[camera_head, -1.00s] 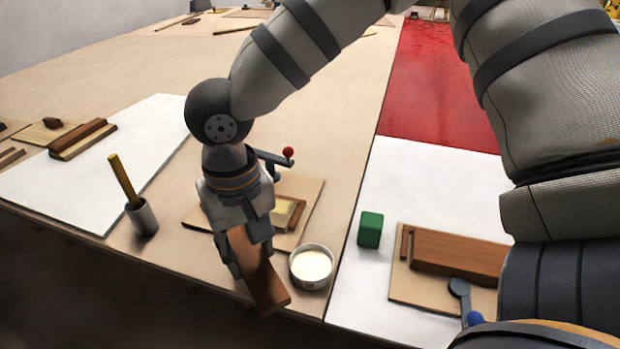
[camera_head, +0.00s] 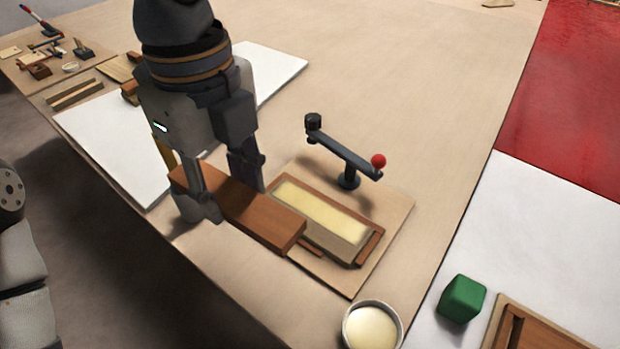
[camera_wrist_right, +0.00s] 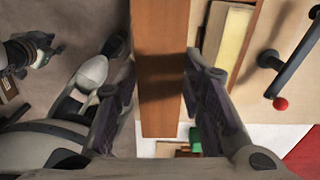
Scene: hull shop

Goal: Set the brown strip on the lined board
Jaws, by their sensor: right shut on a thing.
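My right gripper (camera_head: 222,192) is shut on the brown strip (camera_head: 268,218), a long flat wooden piece. The strip is held level above the table, and its near end overlaps the front left part of the board in the head view. In the right wrist view the strip (camera_wrist_right: 160,40) runs between the fingers (camera_wrist_right: 158,82). The lined board (camera_head: 392,212) lies flat, with a pale yellow bed (camera_head: 320,212) edged by brown strips. It is partly hidden by the held strip. What seems to be my left gripper (camera_wrist_right: 32,50) shows small in the right wrist view; its jaws are unclear.
A dark lever with a red knob (camera_head: 379,161) stands at the board's back side. A bowl of pale stuff (camera_head: 372,328) and a green block (camera_head: 462,299) are at front right. A white sheet (camera_head: 283,75) lies behind the gripper. The table's front edge is close.

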